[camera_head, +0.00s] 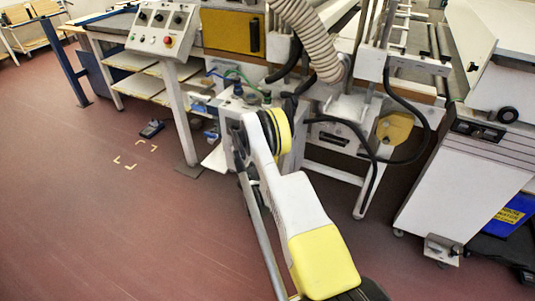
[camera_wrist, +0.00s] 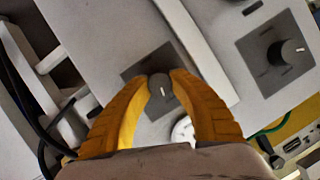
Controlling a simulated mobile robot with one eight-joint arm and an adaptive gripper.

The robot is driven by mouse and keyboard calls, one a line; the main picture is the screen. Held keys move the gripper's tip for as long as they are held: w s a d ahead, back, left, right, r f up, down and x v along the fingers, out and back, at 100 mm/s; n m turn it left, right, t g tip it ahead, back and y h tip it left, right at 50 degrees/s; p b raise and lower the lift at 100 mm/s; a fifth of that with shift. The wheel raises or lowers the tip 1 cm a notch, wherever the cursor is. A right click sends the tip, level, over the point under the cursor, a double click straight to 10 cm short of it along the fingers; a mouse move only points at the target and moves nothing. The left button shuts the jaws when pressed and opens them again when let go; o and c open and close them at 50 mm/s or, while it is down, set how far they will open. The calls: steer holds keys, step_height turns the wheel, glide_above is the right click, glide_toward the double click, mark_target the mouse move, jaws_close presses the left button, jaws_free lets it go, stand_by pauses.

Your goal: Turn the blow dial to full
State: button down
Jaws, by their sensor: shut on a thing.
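In the wrist view my gripper (camera_wrist: 162,84) has its two yellow fingers closed around a round dark grey dial (camera_wrist: 157,86). The dial sits on a square dark plate on a pale panel. A short white mark shows on the dial's face, nearly upright in the picture. No lettering is readable, so I cannot tell its setting or confirm that it is the blow dial. In the head view my arm reaches toward the machine, and my gripper and the held dial are hidden behind it.
A second dial (camera_wrist: 285,52) on its own dark plate is at the right of the wrist view. In the head view a sloped control box (camera_head: 150,40) stands upper left. A ribbed hose (camera_head: 310,40) and cables hang near my arm. Red floor at left is mostly clear.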

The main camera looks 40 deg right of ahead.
stand_by(0.3)
steer(key=c, duration=1.1)
jaws_free()
steer(key=shift+w, duration=0.1)
